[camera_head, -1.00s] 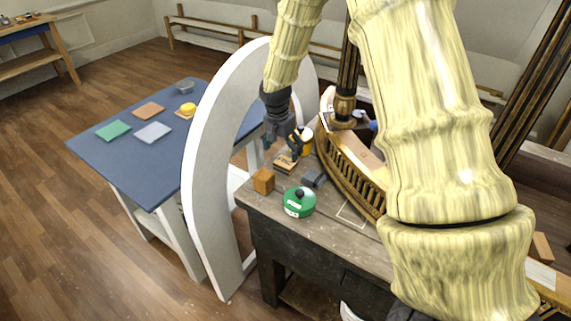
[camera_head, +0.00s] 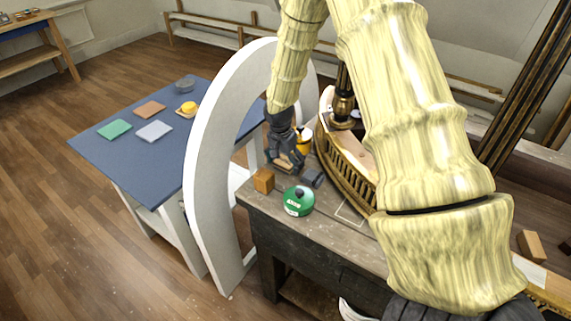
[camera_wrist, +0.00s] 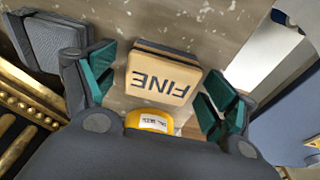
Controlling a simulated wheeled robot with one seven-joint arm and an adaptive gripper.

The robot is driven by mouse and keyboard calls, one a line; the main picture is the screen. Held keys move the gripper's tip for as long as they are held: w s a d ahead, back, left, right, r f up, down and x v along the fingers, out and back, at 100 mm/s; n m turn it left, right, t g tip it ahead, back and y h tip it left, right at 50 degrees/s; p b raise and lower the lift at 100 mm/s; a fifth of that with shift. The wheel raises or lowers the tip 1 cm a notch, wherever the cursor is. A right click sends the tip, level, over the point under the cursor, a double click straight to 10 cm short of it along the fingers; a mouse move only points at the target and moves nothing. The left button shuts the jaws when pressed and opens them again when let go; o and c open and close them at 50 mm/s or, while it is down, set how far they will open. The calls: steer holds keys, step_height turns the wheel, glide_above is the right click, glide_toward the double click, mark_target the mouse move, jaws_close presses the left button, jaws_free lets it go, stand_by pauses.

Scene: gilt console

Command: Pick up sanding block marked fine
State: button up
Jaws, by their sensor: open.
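The sanding block marked FINE (camera_wrist: 162,77) is a tan block with dark letters, lying on the workbench in the wrist view, its letters upside down there. My gripper (camera_wrist: 158,92) is open, with one teal-padded finger on each side of the block and gaps between pads and block. In the head view my gripper (camera_head: 288,162) is low over the bench and hides most of the block.
A yellow-orange container (camera_wrist: 150,122) is close by the block. A grey block (camera_wrist: 52,42) lies beside the left finger. A green round tin (camera_head: 298,201) and a wooden cube (camera_head: 263,180) stand on the workbench (camera_head: 320,232). A white arch (camera_head: 205,180) rises to the left, and gilt railing (camera_head: 345,168) to the right.

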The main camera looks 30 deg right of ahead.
mark_target(285, 161)
steer(key=shift+c, duration=0.2)
steer(key=c, duration=1.1)
steer(key=shift+r+b, duration=1.45)
steer(key=shift+r, duration=3.55)
steer(key=o, duration=0.4)
steer(key=shift+c, duration=1.3)
